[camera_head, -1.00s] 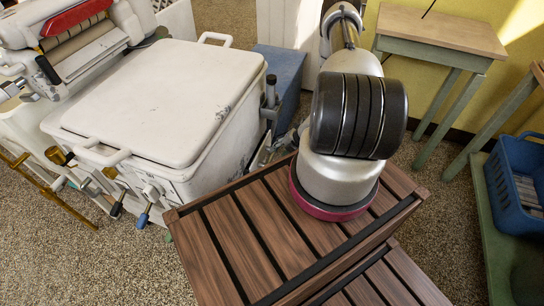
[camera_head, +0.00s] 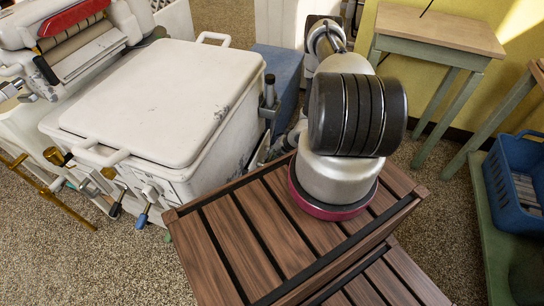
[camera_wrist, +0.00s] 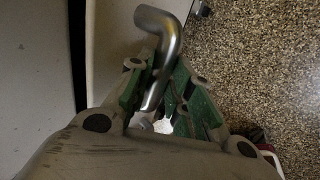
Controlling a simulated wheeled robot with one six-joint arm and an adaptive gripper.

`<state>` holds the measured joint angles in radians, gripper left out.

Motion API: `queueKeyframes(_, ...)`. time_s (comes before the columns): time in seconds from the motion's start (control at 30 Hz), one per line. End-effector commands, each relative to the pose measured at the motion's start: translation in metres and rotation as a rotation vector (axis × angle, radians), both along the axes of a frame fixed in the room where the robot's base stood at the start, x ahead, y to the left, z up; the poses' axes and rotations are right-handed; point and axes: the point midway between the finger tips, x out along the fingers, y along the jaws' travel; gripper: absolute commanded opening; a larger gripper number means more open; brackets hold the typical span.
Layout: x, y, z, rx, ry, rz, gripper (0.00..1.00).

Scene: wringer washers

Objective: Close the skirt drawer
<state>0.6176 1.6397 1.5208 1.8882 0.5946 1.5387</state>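In the wrist view, a bent grey metal handle (camera_wrist: 163,38) passes between the green fingers of my gripper (camera_wrist: 165,70). The fingers lean inward and are close against the bar on both sides. They look shut on it, though the contact is partly hidden. A pale panel (camera_wrist: 108,30) lies beside the handle, and a dark gap separates it from another pale surface at the left. I cannot tell which panel is the skirt drawer's front or how far it stands out. In the head view my arm hides my gripper and the handle.
A white wringer washer (camera_head: 150,100) with taps and hoses stands at the left. A blue box (camera_head: 275,70) stands behind my arm. A small wooden-topped table (camera_head: 440,28) and a blue basket (camera_head: 515,190) are at the right. Speckled floor is open in the wrist view's right half.

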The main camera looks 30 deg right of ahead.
Motion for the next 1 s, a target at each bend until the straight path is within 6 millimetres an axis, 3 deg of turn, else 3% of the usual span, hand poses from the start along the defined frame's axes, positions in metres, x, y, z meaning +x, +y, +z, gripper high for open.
queueKeyframes(0.17,0.002,0.001,0.000,0.000,0.000,0.001,0.00)
queueKeyframes(0.4,0.022,0.018,0.000,0.000,-0.001,0.002,0.00)
queueKeyframes(0.63,0.024,0.018,0.001,0.001,-0.004,0.000,0.00)
queueKeyframes(0.67,0.024,0.018,0.001,0.002,-0.005,0.000,0.25)
queueKeyframes(0.77,0.024,0.018,0.001,0.001,-0.004,0.000,0.42)
queueKeyframes(1.0,0.023,0.018,0.000,0.001,-0.002,0.000,0.42)
